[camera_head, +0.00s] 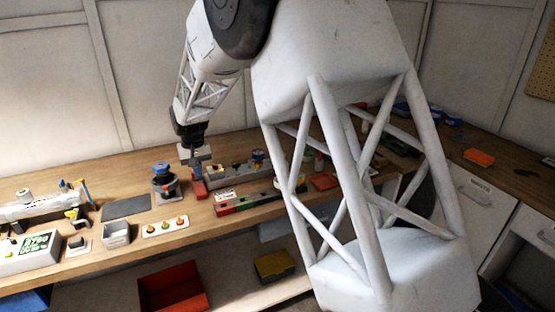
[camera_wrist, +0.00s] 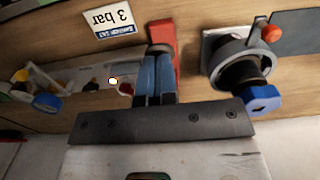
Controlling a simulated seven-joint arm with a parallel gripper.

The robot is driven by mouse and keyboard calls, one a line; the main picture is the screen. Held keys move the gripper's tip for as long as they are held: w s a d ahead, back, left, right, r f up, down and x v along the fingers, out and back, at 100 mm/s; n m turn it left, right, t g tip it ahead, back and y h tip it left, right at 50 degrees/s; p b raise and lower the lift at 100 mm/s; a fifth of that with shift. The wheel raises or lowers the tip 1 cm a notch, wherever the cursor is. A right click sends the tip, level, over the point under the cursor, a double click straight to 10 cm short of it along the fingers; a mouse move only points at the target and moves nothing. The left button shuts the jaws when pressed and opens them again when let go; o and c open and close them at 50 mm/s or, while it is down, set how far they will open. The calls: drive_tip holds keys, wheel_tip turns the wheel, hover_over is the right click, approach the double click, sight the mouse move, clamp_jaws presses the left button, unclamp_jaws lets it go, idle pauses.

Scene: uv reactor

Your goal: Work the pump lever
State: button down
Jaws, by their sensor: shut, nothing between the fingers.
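My gripper (camera_head: 194,163) is over the bench, and its fingers (camera_wrist: 154,75) are shut with nothing between them. A red upright part (camera_wrist: 162,32) is right by the fingertips in the wrist view, partly hidden by them. It also shows below my gripper in the head view (camera_head: 199,188). I cannot tell whether it is the pump lever or whether the fingers touch it. A dark round fitting (camera_wrist: 240,65) with a blue cap (camera_wrist: 262,98) and an orange knob (camera_wrist: 271,33) stands beside it. It shows left of my gripper in the head view (camera_head: 165,185).
A long grey unit (camera_head: 232,176) and a red-green bar (camera_head: 240,202) are to the right. A dark mat (camera_head: 126,207), a strip with several buttons (camera_head: 165,227) and a display box (camera_head: 30,250) are left.

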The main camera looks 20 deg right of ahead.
drive_tip(key=shift+f, duration=2)
drive_tip(key=shift+r, duration=2.75)
drive_tip(key=shift+f, duration=2.3)
drive_tip(key=shift+r, duration=2.3)
